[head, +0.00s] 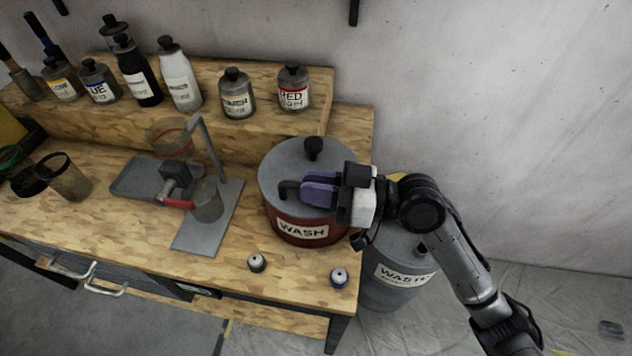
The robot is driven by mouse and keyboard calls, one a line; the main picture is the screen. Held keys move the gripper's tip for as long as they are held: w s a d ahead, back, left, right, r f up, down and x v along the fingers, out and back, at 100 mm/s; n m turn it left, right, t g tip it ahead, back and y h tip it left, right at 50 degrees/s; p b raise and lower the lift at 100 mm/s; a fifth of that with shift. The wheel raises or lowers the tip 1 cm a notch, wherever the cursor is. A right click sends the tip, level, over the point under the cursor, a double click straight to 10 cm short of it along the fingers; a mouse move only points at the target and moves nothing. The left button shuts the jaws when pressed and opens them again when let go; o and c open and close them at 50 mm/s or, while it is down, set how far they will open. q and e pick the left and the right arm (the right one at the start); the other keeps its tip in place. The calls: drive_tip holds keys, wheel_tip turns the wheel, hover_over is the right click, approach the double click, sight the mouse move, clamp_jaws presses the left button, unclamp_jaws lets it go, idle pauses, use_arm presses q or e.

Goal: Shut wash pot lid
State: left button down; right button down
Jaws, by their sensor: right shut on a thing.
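The wash pot (302,233) is dark red with a "WASH" label and stands on the right part of the wooden bench. Its grey lid (276,166) with a black knob (314,148) lies over the pot's top and looks level. My right gripper (298,190) reaches in from the right over the lid. Its purple fingers are shut on a dark handle (288,190) at the lid's front left part. The fingers hide part of the lid and the handle. My left gripper is not in view.
Two small capped containers (257,262) (339,277) stand in front of the pot. A metal stand (212,215) is to its left. Bottles (180,80) line the raised shelf behind. A grey waste bin (395,285) stands below my right arm.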

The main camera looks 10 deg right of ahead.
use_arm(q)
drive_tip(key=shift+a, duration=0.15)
use_arm(e)
drive_tip(key=shift+f, duration=0.15)
drive_tip(key=c, duration=1.1)
unclamp_jaws()
drive_tip(key=shift+s, duration=0.15)
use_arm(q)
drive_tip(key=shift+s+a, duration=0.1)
use_arm(e)
drive_tip(key=shift+d, duration=0.15)
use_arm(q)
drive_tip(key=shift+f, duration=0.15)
use_arm(e)
drive_tip(key=v, duration=1.3)
drive_tip(key=shift+s+d, duration=0.15)
drive_tip(key=shift+d, duration=0.05)
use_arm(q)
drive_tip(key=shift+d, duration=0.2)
